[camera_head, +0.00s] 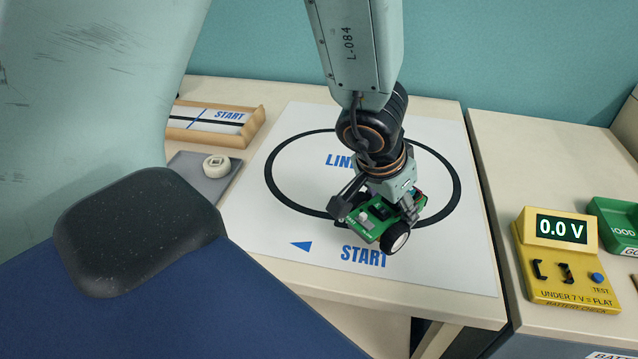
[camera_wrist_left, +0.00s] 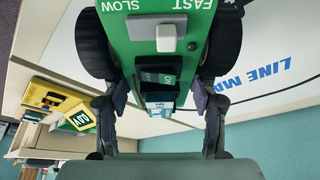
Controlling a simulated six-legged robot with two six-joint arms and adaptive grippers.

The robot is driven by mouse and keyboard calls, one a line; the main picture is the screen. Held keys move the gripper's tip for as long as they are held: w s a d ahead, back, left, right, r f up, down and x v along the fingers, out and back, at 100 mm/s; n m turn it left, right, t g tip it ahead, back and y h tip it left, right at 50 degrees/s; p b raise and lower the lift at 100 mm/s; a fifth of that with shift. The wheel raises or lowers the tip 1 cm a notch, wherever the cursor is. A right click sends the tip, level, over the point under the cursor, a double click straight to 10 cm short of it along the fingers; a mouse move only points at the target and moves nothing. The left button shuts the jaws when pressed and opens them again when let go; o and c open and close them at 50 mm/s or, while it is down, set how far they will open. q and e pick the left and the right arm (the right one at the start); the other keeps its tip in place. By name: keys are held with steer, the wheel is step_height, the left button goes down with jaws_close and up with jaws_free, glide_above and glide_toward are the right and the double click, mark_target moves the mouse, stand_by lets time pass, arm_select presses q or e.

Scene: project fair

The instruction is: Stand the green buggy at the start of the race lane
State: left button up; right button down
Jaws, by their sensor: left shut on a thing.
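The green buggy (camera_head: 377,222), with dark wheels, is in my left gripper (camera_head: 378,196) over the line mat, near the printed START. In the left wrist view the buggy (camera_wrist_left: 120,40) fills the top middle, with FAST and SLOW lettering and a white switch. The fingers of the left gripper (camera_wrist_left: 160,103) are shut on it from both sides. I cannot tell whether its wheels touch the mat. The race lane (camera_head: 215,122), a light wooden-edged track marked START, lies at the back left of the table; its far left part is hidden behind my own body. My right gripper is not in view.
The white mat (camera_head: 462,270) with a black oval covers much of the table. A grey plate (camera_head: 190,180) with a white round part (camera_head: 216,166) lies left of it. Across a gap, a second table holds a yellow battery checker (camera_head: 565,265) and a green bin (camera_head: 615,225).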

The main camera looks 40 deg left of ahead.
arm_select(q)
steer(key=a+n, duration=0.1)
steer(key=w+a+n+y+b, duration=0.1)
steer(key=a+n, duration=0.1)
steer(key=w+a+n+y, duration=0.1)
steer(key=a+n, duration=0.1)
steer(key=shift+r, duration=0.2)
steer(key=a+n, duration=0.1)
steer(key=n, duration=0.1)
steer(key=a+r+n+y, duration=0.1)
steer(key=a+n, duration=0.1)
steer(key=a+r+n+g+y, duration=0.1)
steer(key=a+n, duration=0.1)
steer(key=shift+w+n, duration=0.1)
steer(key=shift+n, duration=0.3)
steer(key=s+a+r+n+g, duration=0.4)
steer(key=s+n+g, duration=0.1)
steer(key=n, duration=0.9)
steer(key=shift+g+y, duration=0.3)
steer(key=f+b, duration=0.2)
steer(key=f, duration=0.2)
steer(key=f+b, duration=0.3)
steer(key=f, duration=0.2)
steer(key=shift+s+a+f, duration=0.15)
steer(key=shift+s+a, duration=0.05)
steer(key=shift+w+f, duration=0.1)
steer(key=shift+f, duration=0.1)
steer(key=shift+r, duration=0.1)
